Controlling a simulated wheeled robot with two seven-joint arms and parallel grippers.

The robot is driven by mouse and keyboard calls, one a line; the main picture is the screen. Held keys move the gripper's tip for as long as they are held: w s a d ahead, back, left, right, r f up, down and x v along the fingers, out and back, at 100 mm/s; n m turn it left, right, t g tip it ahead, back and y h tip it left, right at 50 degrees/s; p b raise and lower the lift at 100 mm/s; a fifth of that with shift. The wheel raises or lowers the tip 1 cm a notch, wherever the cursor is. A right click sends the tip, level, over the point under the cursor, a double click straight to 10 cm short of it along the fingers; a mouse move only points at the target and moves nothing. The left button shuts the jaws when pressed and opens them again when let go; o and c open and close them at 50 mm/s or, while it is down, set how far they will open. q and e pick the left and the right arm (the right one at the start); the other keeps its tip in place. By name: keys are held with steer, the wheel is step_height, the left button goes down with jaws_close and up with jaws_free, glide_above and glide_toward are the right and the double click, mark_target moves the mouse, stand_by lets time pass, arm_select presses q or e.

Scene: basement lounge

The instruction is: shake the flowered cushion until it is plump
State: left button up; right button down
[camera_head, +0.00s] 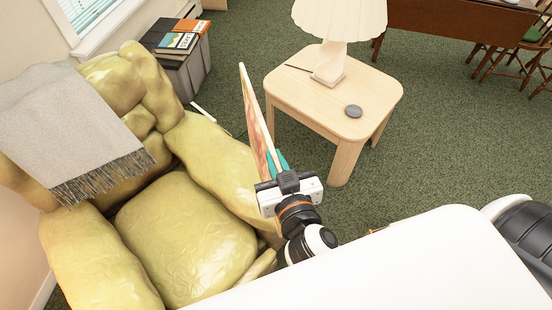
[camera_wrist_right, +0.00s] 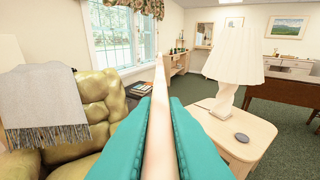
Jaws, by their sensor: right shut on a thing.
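The flowered cushion (camera_head: 257,118) stands up on edge in the head view, seen nearly edge-on. A strip of its reddish patterned face shows on the left and its pale side on the right. My right gripper (camera_head: 278,162) is shut on its near lower end, holding it in the air between the armchair and the side table. In the right wrist view the cushion (camera_wrist_right: 160,115) is a thin pale upright strip between the two teal fingers of my right gripper (camera_wrist_right: 163,130). Its flowered face is hidden there. My left gripper is not in view.
A yellow-green armchair (camera_head: 180,240) with a fringed grey throw (camera_head: 65,125) is at left. A pale wooden side table (camera_head: 375,95) at right bears a white lamp (camera_head: 330,50) and a dark round object (camera_head: 353,111). A bin with books (camera_head: 185,65) stands behind the chair.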

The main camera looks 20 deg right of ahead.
steer(key=shift+r, duration=0.1)
step_height(320, 180, up, 4)
steer(key=shift+r, duration=0.35)
step_height(320, 180, down, 4)
steer(key=shift+a+f, duration=0.1)
steer(key=shift+f, duration=0.3)
stand_by(0.3)
